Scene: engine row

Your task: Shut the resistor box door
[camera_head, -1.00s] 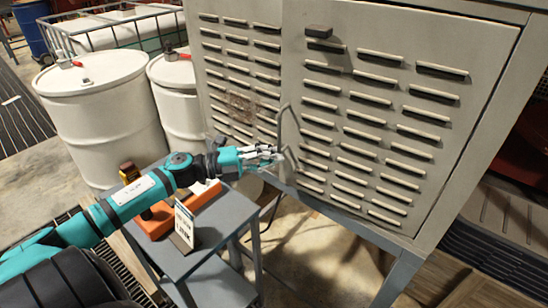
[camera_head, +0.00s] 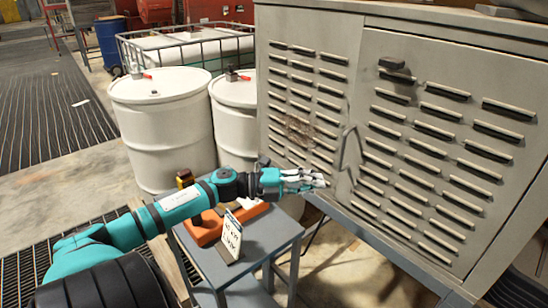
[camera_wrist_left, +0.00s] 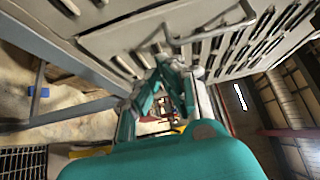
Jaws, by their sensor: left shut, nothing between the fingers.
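The resistor box (camera_head: 305,115) is a tall grey metal cabinet with slotted front panels, on a stand at the right of the head view. Its right-hand door (camera_head: 440,150) has a bent bar handle (camera_head: 347,150) near its left edge. The door looks nearly flush with the panel beside it; I cannot tell whether a small gap remains. My left gripper (camera_head: 320,182) is shut and empty, just below and left of the handle. In the left wrist view its fingers (camera_wrist_left: 168,65) are close to the slotted front; contact is unclear. My right gripper is not in view.
A small grey cart (camera_head: 262,240) below my left arm carries an orange item (camera_head: 207,232) and a printed sign (camera_head: 230,238). White drums (camera_head: 162,130) stand behind. Floor shows below the cabinet, right of the cart.

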